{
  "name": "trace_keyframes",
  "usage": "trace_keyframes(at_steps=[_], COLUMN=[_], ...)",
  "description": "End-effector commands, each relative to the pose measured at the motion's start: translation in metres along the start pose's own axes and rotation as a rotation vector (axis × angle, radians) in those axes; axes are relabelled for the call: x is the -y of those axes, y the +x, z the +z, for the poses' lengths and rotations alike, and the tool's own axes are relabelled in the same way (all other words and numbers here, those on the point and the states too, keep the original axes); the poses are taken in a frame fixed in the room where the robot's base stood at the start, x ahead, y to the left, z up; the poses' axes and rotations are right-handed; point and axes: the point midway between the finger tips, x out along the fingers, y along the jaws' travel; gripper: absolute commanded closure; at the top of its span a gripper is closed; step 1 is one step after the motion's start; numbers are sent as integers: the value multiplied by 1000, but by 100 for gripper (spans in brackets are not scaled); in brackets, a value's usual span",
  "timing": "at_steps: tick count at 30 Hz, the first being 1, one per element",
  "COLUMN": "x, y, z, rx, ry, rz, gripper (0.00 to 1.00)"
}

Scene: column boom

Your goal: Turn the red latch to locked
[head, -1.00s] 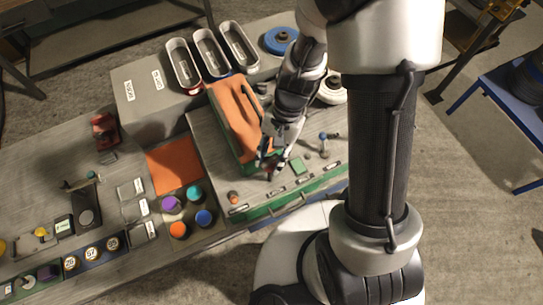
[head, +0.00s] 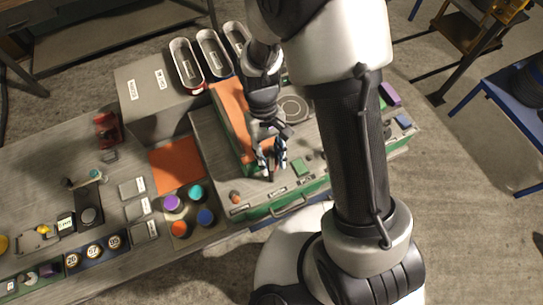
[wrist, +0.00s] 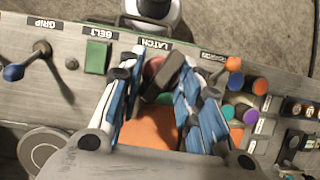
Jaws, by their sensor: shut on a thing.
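The red latch (wrist: 153,67) shows in the wrist view between my fingers, beside the panel label "LATCH". A dark bar (wrist: 171,72), apparently its handle, slants between the blue-padded fingers of my gripper (wrist: 155,85). My gripper is shut on the latch handle. In the head view my gripper (head: 271,160) points down at the front of the grey panel, and its fingers hide most of the latch. The handle's exact angle against any locked mark cannot be read.
In the wrist view a green block (wrist: 97,57) labelled BELT and a blue-knobbed lever (wrist: 14,72) lie left. An orange knob (wrist: 233,63) sits right. An orange-topped box (head: 229,108) stands close behind my gripper in the head view.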

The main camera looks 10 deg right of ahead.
Motion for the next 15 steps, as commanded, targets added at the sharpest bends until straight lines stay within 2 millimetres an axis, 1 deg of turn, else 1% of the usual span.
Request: trace_keyframes(at_steps=[6,15], x=[2,4], y=[1,1], z=[1,1], rx=[15,29], ry=[-192,-412], rz=[80,170], gripper=[92,92])
